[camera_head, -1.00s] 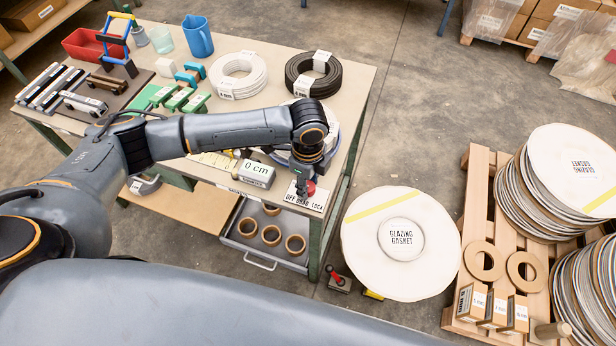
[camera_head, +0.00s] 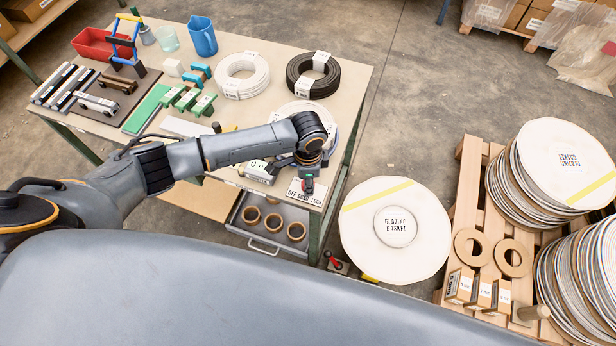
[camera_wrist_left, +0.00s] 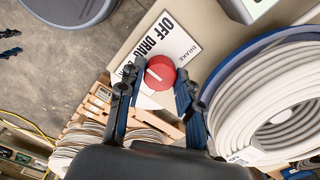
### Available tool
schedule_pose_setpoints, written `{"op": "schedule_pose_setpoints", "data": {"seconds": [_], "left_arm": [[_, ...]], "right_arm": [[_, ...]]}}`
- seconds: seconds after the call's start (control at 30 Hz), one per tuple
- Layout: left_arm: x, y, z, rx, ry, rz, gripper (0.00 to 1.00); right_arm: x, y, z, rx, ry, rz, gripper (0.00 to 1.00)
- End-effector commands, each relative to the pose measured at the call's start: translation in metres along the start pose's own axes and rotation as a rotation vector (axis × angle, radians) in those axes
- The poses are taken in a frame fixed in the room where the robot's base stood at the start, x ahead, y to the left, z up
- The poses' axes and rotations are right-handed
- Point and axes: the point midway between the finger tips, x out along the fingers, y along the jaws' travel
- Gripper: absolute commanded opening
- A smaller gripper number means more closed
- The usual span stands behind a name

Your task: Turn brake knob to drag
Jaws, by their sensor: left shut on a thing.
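The brake knob (camera_wrist_left: 160,73) is round and red with a white pointer mark; in the wrist view it sits between the fingers of my left gripper (camera_wrist_left: 157,88). The gripper is shut on it. The white label plate (camera_wrist_left: 163,40) beside it reads OFF, DRAG and BRAKE there, its lower end partly hidden by a finger. In the head view the plate (camera_head: 305,194) reads OFF, DRAG, LOCK at the bench's front right corner, with my left gripper (camera_head: 308,180) over it. I cannot tell which word the pointer faces. My right gripper is not in view.
A white coil (camera_wrist_left: 270,100) lies close beside the gripper in the wrist view. A small box marked 0 cm (camera_head: 258,172) stands left of the plate. A drawer with cardboard rings (camera_head: 255,238) is below. A large glazing gasket disc (camera_head: 395,262) is right of the bench.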

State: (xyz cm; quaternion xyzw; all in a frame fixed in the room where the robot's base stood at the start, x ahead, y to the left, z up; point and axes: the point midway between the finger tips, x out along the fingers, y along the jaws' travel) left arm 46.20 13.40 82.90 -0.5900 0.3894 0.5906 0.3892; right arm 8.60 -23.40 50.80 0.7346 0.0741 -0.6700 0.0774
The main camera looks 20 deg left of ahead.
Motion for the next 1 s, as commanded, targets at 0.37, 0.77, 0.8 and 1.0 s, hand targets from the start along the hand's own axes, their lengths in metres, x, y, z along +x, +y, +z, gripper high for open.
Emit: {"op": "schedule_pose_setpoints", "data": {"seconds": [0.37, 0.77, 0.8, 1.0], "left_arm": [[0.0, 0.0, 0.0, -0.011, -0.001, 0.0, 0.03], [0.0, 0.0, 0.0, -0.01, 0.0, 0.0, 0.58], [0.0, 0.0, 0.0, -0.01, 0.0, 0.0, 0.58], [-0.012, -0.001, -0.001, -0.01, 0.003, -0.002, 0.58]], "right_arm": [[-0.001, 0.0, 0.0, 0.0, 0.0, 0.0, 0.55], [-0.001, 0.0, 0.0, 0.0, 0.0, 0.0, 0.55], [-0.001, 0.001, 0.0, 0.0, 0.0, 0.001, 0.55], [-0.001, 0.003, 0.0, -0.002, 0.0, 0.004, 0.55]]}}
